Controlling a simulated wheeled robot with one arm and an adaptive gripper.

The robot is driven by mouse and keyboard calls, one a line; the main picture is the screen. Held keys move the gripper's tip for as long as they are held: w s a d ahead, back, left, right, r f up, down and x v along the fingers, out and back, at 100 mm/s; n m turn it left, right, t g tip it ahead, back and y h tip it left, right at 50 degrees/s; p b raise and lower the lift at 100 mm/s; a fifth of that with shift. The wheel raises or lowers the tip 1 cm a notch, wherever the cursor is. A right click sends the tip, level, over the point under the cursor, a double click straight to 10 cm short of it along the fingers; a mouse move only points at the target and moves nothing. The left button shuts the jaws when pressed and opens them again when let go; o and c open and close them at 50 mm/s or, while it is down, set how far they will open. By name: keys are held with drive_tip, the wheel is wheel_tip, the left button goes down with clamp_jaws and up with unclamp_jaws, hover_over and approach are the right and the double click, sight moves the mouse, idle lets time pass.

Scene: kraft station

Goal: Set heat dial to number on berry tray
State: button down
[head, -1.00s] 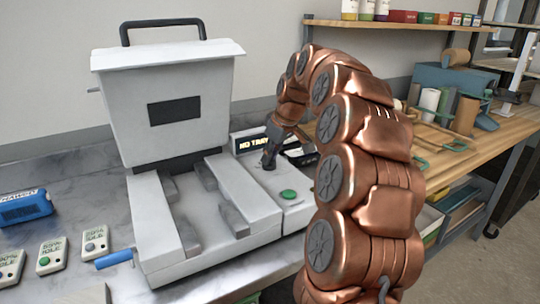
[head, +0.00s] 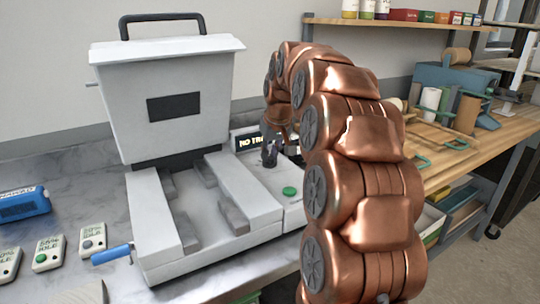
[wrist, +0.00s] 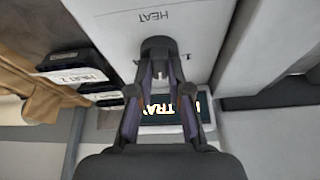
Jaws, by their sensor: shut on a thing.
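The white sealing machine (head: 262,200) has a control panel on its right, with the word HEAT (wrist: 155,17) upside down in the wrist view. My gripper (head: 269,160) is low over that panel. In the wrist view my gripper (wrist: 160,62) is shut on the dark heat dial (wrist: 158,43), whose setting is largely covered by the fingertips. A small 1 shows beside it. A dark tray (wrist: 85,62) at the left of the wrist view bears a label that seems to read HEAT 2. I cannot tell whether it is the berry tray.
The display (head: 247,142) reads NO TRAY, partly hidden by my gripper. A green button (head: 289,191) is on the panel's front. The machine's lid (head: 170,95) is raised. A blue handle (head: 111,254) sticks out at the front left. A wooden bench (head: 450,145) stands at right.

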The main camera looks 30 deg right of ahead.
drive_tip(key=m+h, duration=0.1)
drive_tip(key=m, duration=0.1)
drive_tip(key=m+g+h+b, duration=0.1)
drive_tip(key=m, duration=0.2)
drive_tip(key=shift+a+m, duration=0.1)
drive_tip(key=shift+m, duration=0.2)
drive_tip(key=m, duration=0.2)
drive_tip(key=m+g+h, duration=0.1)
drive_tip(key=m, duration=0.1)
drive_tip(key=shift+w+m+g, duration=0.15)
drive_tip(key=shift+m+g, duration=0.15)
drive_tip(key=shift+m, duration=0.4)
drive_tip(key=c, duration=1.1)
unclamp_jaws()
drive_tip(key=shift+a, duration=0.1)
drive_tip(key=v, duration=1.2)
drive_tip(key=shift+a, duration=0.1)
